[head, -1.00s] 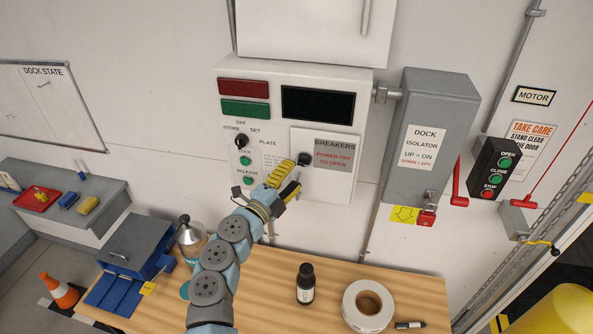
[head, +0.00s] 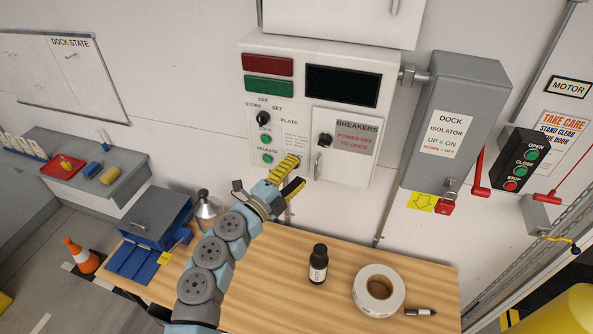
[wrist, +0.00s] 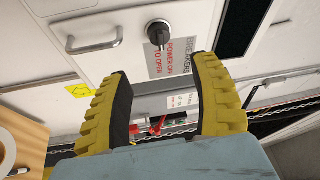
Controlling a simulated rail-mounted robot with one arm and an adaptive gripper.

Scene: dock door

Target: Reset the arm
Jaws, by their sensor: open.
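My gripper (head: 291,176) is open and empty, with yellow ridged fingers. In the head view it is in front of the lower part of the control panel (head: 384,95), left of the breaker door. In the wrist view the two fingers (wrist: 165,100) stand wide apart with nothing between them. The breaker door (head: 358,118) appears shut, with a black knob (head: 325,140) and a handle below it. The knob also shows beyond the fingertips in the wrist view (wrist: 158,32). Whether a fingertip touches the panel cannot be told.
The grey isolator (head: 455,120) with red handle (head: 479,178) stands right. An orange cone (head: 82,255) is on the floor.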

